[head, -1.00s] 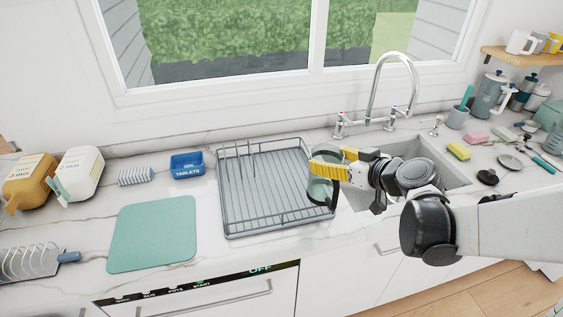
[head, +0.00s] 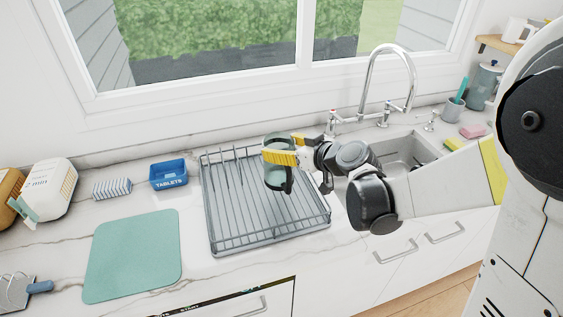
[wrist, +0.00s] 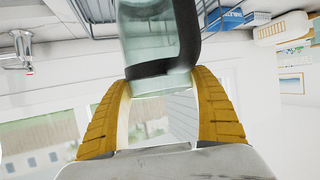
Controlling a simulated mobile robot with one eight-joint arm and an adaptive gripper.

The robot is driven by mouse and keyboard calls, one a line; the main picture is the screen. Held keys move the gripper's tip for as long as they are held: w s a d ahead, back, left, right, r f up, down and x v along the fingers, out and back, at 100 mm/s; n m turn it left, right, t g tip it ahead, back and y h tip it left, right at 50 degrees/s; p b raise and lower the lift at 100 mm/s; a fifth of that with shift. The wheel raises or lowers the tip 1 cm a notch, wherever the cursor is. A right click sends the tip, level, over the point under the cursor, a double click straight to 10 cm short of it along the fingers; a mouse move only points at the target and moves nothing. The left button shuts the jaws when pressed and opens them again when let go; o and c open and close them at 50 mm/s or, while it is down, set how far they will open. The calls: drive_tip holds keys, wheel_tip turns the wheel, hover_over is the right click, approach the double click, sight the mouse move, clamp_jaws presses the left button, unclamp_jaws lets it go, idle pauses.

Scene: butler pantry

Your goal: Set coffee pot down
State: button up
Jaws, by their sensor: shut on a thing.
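The coffee pot (head: 276,178) is a greenish glass vessel with a dark handle. My gripper (head: 284,152), with yellow fingers, is shut on it and holds it in front of the grey dish rack (head: 213,232) in the head view. Whether its base touches the rack I cannot tell. In the wrist view the glass body and dark handle of the coffee pot (wrist: 150,45) show at the top, between the yellow fingers of my gripper (wrist: 160,88).
A green mat (head: 133,255) lies bare on the counter left of the rack. A blue tablets box (head: 168,174) and a striped sponge holder (head: 112,187) stand behind it. The sink (head: 405,150) and tall faucet (head: 385,85) are right of the rack.

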sight(282, 168)
wheel_tip(282, 168, down, 4)
drive_tip(key=shift+w+a+f+b, duration=0.1)
drive_tip(key=shift+f+b, duration=0.05)
drive_tip(key=shift+b, duration=0.75)
drive_tip(key=o, duration=1.4)
